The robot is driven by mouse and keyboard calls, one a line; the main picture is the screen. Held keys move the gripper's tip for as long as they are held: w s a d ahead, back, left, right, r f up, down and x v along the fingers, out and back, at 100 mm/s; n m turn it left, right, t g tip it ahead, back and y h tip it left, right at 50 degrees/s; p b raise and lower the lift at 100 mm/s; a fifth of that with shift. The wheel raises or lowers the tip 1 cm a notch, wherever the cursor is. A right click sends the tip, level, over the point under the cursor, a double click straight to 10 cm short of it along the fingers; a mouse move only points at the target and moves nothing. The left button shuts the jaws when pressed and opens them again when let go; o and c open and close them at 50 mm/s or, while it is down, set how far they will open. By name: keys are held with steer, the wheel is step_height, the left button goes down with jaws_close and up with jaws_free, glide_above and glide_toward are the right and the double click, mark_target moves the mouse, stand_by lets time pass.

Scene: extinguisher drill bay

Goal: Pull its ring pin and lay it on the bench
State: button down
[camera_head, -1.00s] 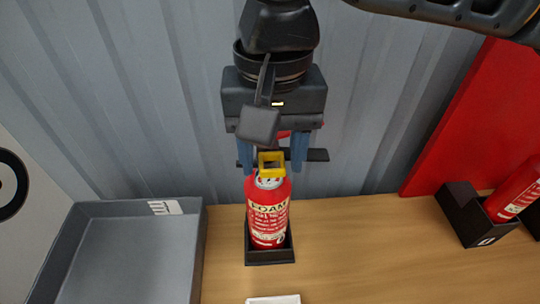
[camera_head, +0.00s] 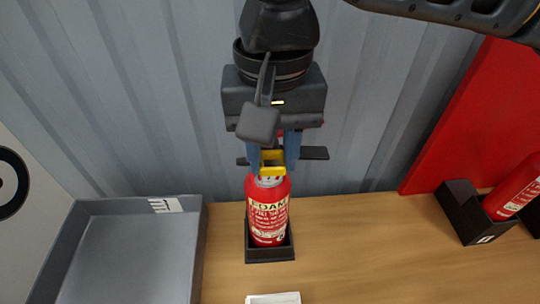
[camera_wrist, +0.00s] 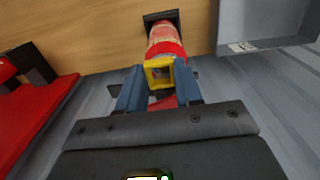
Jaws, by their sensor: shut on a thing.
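A red FOAM extinguisher (camera_head: 268,212) stands upright in a black holder (camera_head: 270,256) on the wooden bench (camera_head: 370,255). A yellow square ring pin (camera_head: 272,168) sits at its top, and it also shows in the wrist view (camera_wrist: 158,62). My gripper (camera_head: 274,160) is above the extinguisher's head with its blue fingers closed on either side of the yellow ring. In the wrist view my gripper (camera_wrist: 159,78) has the ring between its fingers. The pin's shaft is hidden.
A grey tray (camera_head: 130,208) with a white label is at the left. A white card (camera_head: 273,298) lies at the front. The bench between is clear.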

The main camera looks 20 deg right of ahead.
steer(key=shift+s+a+f+p, duration=0.15)
steer(key=shift+s+p, duration=0.1)
steer(key=shift+s, duration=0.55)
steer(key=shift+s+a+r+p, duration=0.1)
steer(key=shift+s+a+p, duration=0.1)
steer(key=shift+s, duration=0.65)
steer(key=shift+s+a+f+p, duration=0.15)
steer(key=shift+s+p, duration=0.1)
steer(key=shift+s, duration=0.55)
steer(key=shift+s+r, duration=0.1)
steer(key=shift+s, duration=0.05)
steer(key=s, duration=0.2)
steer(key=shift+s+a+p, duration=0.3)
steer(key=shift+p, duration=0.1)
